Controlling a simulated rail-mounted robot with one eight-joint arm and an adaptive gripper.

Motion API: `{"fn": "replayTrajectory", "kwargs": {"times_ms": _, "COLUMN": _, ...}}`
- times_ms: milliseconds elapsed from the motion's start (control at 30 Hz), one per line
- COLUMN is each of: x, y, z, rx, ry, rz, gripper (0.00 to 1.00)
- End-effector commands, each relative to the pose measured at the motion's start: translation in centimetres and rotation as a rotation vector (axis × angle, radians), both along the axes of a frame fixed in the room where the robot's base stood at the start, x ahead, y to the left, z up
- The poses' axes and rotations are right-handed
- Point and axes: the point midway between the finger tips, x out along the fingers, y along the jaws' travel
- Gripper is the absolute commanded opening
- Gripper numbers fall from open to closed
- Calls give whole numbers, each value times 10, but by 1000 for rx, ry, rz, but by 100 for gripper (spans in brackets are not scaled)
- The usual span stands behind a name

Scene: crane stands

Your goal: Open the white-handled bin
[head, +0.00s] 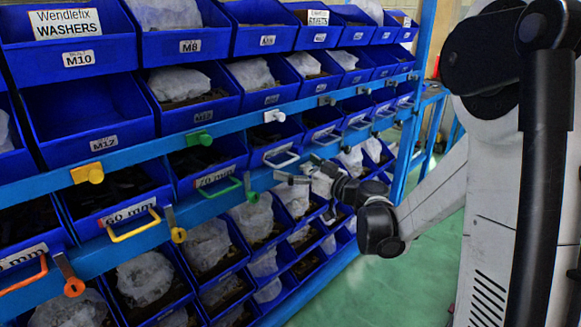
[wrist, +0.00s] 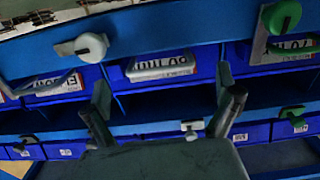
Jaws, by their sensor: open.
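The white handle (head: 281,158) is on a blue bin (head: 271,138) in the middle row of the rack. In the wrist view, which looks upside down, this white handle (wrist: 160,68) lies across the bin front beside an inverted label. My gripper (head: 302,170) is open just below and right of the handle in the head view. In the wrist view my gripper (wrist: 163,86) has one finger on each side of the handle's line, apart from it, with nothing between them. The bin looks pushed in; its inside is mostly hidden.
A green handle (head: 219,188) and a yellow handle (head: 133,228) are on the bins to the left. A white knob (head: 274,115) and a green knob (head: 198,139) stick out from the blue rail above. Bins fill the rows above and below. Green floor (head: 350,290) is open at right.

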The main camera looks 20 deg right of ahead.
Motion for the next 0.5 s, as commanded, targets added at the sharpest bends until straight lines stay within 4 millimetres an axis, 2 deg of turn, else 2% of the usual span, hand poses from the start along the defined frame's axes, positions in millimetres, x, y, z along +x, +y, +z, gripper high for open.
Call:
{"fn": "replayTrajectory", "kwargs": {"times_ms": 200, "x": 19, "y": 11, "z": 0, "rx": 0, "ry": 0, "rz": 1, "gripper": 97}}
{"fn": "replayTrajectory", "kwargs": {"times_ms": 500, "x": 23, "y": 12, "z": 0, "rx": 0, "ry": 0, "rz": -1, "gripper": 97}}
